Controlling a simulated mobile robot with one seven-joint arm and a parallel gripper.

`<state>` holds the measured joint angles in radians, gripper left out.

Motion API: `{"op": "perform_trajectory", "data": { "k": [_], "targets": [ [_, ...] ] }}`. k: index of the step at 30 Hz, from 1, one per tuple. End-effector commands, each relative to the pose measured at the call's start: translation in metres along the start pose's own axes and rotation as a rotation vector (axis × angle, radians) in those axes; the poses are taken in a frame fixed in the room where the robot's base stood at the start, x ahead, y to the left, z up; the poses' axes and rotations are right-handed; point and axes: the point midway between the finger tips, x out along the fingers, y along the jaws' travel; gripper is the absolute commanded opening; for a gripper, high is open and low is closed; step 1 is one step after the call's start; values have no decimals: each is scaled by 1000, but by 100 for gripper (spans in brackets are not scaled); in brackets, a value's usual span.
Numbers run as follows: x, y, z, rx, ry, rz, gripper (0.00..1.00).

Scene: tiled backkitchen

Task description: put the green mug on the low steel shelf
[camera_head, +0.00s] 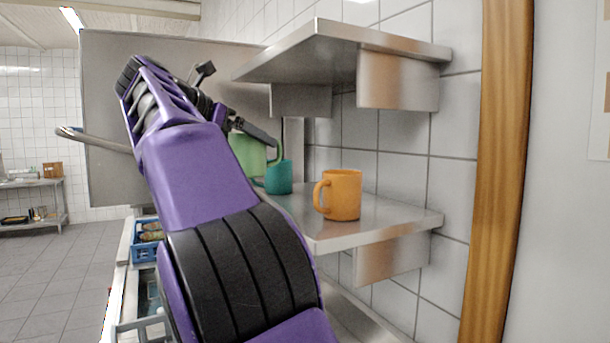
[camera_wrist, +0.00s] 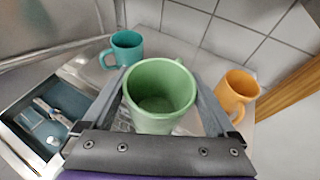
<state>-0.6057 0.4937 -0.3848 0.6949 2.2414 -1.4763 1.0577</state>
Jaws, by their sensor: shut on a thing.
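The light green mug (camera_head: 247,153) is in my gripper at the left end of the low steel shelf (camera_head: 390,218). In the wrist view the green mug (camera_wrist: 160,88) is upright, with its open top facing the camera. My gripper (camera_wrist: 160,82) is shut on it, one finger on each side. In the head view my gripper (camera_head: 262,138) is partly hidden behind my purple arm. The mug's base is hidden, so I cannot tell whether it touches the shelf.
A teal mug (camera_head: 279,177) and an orange mug (camera_head: 340,198) stand on the low shelf. A higher steel shelf (camera_head: 315,52) hangs above. A blue crate (camera_head: 145,250) is lower left. Bare shelf shows around the orange mug.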

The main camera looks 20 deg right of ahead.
Motion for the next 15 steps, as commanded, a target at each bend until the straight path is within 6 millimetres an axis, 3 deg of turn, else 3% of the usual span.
{"op": "perform_trajectory", "data": {
  "k": [6, 15],
  "targets": [
    [51, -28, 21, 3, 0, -4, 20],
    [106, -55, 41, 2, 0, -2, 20]
  ]
}}
